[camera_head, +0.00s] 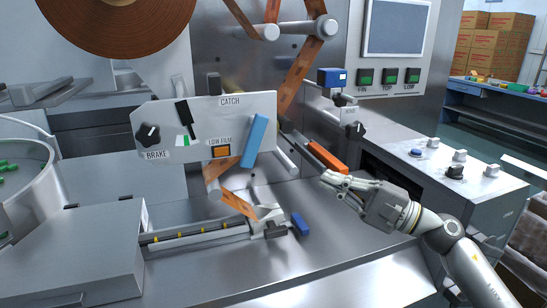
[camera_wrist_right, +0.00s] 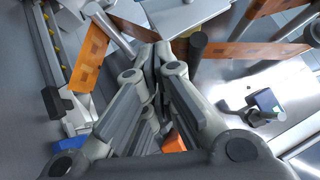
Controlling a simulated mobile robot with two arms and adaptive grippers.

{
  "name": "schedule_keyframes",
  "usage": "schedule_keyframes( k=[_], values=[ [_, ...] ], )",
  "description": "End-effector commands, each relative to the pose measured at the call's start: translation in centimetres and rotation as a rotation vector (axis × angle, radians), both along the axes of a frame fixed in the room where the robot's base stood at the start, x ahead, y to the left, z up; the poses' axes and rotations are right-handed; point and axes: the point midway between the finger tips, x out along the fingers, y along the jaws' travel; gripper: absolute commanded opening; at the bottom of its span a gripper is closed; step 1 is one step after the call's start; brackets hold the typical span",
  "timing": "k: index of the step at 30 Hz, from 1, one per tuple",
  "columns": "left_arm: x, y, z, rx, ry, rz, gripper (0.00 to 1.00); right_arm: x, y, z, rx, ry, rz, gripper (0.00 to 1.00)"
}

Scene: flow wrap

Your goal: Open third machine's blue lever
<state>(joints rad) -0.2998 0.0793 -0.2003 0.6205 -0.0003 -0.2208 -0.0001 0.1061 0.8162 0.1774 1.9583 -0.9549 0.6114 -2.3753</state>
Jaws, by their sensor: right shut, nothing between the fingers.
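The blue lever (camera_head: 255,141) is a flat blue bar on the right part of the grey control panel (camera_head: 180,115), near the CATCH label. It stands slightly tilted, its top leaning right. My right gripper (camera_head: 327,180) is shut and empty, to the right of the lever and lower in the picture, clearly apart from it. Its fingertips are close to the orange-handled bar (camera_head: 326,156); I cannot tell if they touch it. In the wrist view the closed fingers (camera_wrist_right: 158,58) fill the middle, and I cannot make out the blue lever there. My left gripper is not in view.
A small blue block (camera_head: 300,224) sits at the end of the lower rail (camera_head: 195,234). A blue box (camera_head: 331,77) is mounted above. Orange film (camera_head: 299,75) runs over rollers. A knobbed console (camera_head: 455,165) stands at right. The steel deck in front is clear.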

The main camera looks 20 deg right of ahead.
Motion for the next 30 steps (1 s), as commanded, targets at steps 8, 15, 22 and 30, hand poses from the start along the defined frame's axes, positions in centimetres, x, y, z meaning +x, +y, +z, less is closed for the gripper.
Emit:
schedule_keyframes(
  k=[8,15,22,30],
  values=[
    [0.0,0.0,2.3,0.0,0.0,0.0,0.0,2.4,2.4,1.5,0.004,-0.002,0.0,0.0],
    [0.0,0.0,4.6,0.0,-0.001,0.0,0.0,5.2,5.3,2.5,0.003,0.0,0.001,0.0],
    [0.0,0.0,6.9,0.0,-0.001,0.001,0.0,6.5,8.3,3.4,0.001,0.002,0.003,0.0],
    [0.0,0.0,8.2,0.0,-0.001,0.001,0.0,6.4,10.2,3.8,0.0,0.0,0.0,0.0]
  ],
)
